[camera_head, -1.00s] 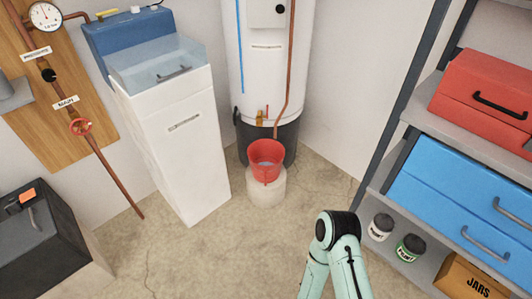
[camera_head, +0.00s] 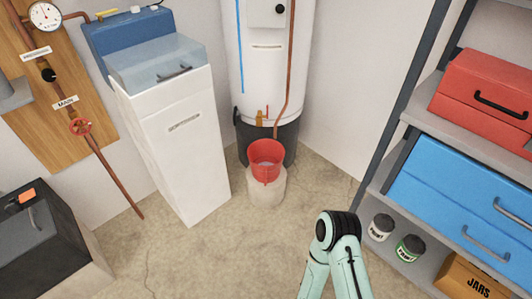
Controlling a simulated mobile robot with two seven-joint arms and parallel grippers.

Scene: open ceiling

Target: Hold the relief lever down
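No part that I can clearly tell as the relief lever shows in the head view. A white tank (camera_head: 262,75) with a dark base stands at the back, its top cut off by the picture edge. A copper pipe (camera_head: 290,70) runs down its right side towards a red bucket (camera_head: 266,150). A small brass valve (camera_head: 260,117) with a red handle sits low on the tank's front. Neither of my grippers is in view; only a pale green link of my arm shows at the bottom, right of centre.
The bucket sits on a pale round stand (camera_head: 266,188). A white cabinet (camera_head: 176,150) stands left of the tank. Shelves (camera_head: 385,160) stand at right, a dark box (camera_head: 45,240) at lower left. The middle floor is clear.

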